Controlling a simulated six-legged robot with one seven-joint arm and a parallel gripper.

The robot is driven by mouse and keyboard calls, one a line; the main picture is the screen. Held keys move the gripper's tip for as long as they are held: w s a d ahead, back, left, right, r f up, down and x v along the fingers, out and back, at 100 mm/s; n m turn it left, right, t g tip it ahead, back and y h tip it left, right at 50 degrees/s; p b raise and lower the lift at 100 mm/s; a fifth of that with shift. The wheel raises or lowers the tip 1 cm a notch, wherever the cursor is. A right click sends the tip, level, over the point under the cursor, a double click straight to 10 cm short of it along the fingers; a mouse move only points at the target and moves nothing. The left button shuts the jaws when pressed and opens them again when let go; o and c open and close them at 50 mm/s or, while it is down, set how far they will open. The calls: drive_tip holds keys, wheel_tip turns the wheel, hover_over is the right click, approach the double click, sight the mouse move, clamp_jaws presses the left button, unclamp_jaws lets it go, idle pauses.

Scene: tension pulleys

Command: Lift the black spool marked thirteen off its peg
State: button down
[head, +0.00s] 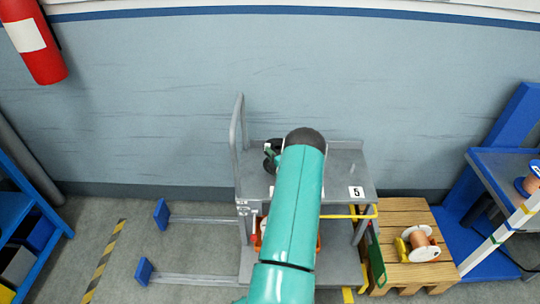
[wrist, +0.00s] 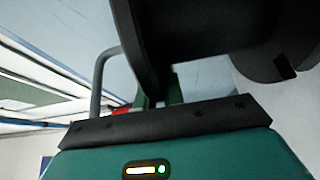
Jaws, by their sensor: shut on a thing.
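A black spool (wrist: 205,35) fills the top of the wrist view, close to the camera and cut off by the frame edge. My gripper (wrist: 158,95) is shut on it; its fingers are mostly hidden beneath the spool's dark flange. In the head view, part of the black spool (head: 270,160) shows just left of my teal arm, over the grey cart's top (head: 345,168). My arm hides the rest. No number thirteen is readable on it, and the peg is hidden, so I cannot tell whether the spool is still around it.
The cart has a label 5 (head: 356,192) and an upright grey handle (head: 238,130) at its left. A wooden pallet (head: 405,215) with a copper-wire spool (head: 422,243) stands at right, beside a blue rack (head: 495,150). Floor at left holds grey rails (head: 205,219).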

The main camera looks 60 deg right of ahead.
drive_tip(key=shift+r, duration=1.55)
drive_tip(key=shift+r, duration=0.1)
drive_tip(key=shift+r, duration=1.65)
drive_tip(key=shift+r, duration=0.1)
drive_tip(key=shift+r, duration=1.45)
wheel_tip(320, 180, up, 4)
